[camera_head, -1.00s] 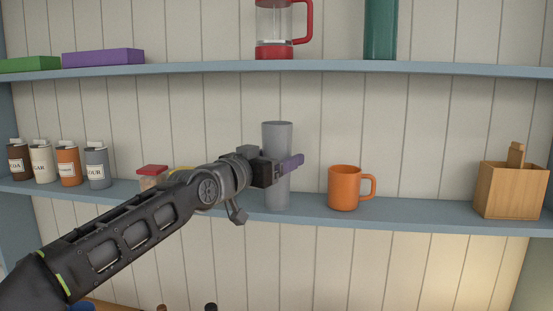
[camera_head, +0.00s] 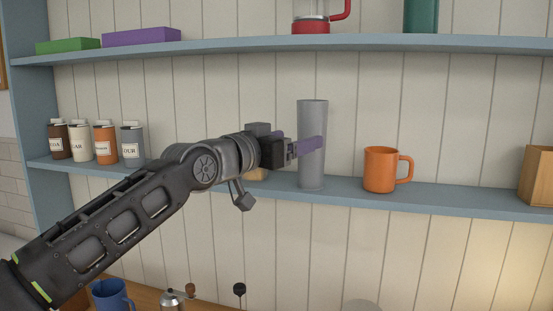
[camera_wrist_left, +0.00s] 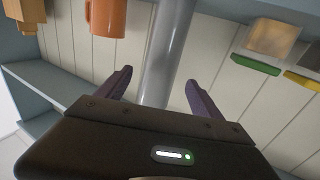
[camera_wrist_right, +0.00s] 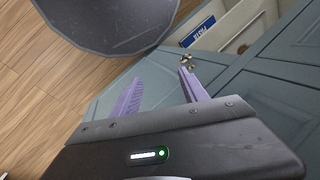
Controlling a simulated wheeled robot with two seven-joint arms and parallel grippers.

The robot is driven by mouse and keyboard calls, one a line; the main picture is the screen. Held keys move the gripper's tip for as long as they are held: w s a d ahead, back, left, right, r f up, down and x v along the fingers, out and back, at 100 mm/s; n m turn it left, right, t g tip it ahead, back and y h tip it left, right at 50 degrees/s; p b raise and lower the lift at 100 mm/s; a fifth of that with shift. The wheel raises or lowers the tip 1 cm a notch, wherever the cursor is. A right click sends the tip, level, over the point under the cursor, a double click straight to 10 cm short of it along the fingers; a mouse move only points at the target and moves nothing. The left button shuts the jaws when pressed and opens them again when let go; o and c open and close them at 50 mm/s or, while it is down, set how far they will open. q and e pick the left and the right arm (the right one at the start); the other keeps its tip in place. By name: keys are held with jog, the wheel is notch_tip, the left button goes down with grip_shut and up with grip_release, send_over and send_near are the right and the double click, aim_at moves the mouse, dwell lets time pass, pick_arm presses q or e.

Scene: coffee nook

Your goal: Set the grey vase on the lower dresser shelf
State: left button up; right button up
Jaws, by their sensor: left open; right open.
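The grey vase (camera_head: 312,178) stands upright on the lower dresser shelf (camera_head: 450,199), between the small jars and the orange mug.
The orange mug (camera_head: 380,170) stands right of the vase, with a wooden box (camera_head: 538,178) farther right. Several labelled canisters (camera_head: 105,145) stand at the left. The upper shelf (camera_head: 240,50) runs above. A blue mug (camera_head: 110,296) and a metal pot (camera_head: 172,300) are on the counter below.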

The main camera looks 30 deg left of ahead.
pick_arm(q)
jog(key=s, duration=0.1)
jog(key=s+b, duration=0.1)
jog(key=s, duration=0.3)
jog(key=shift+a+b, duration=0.3)
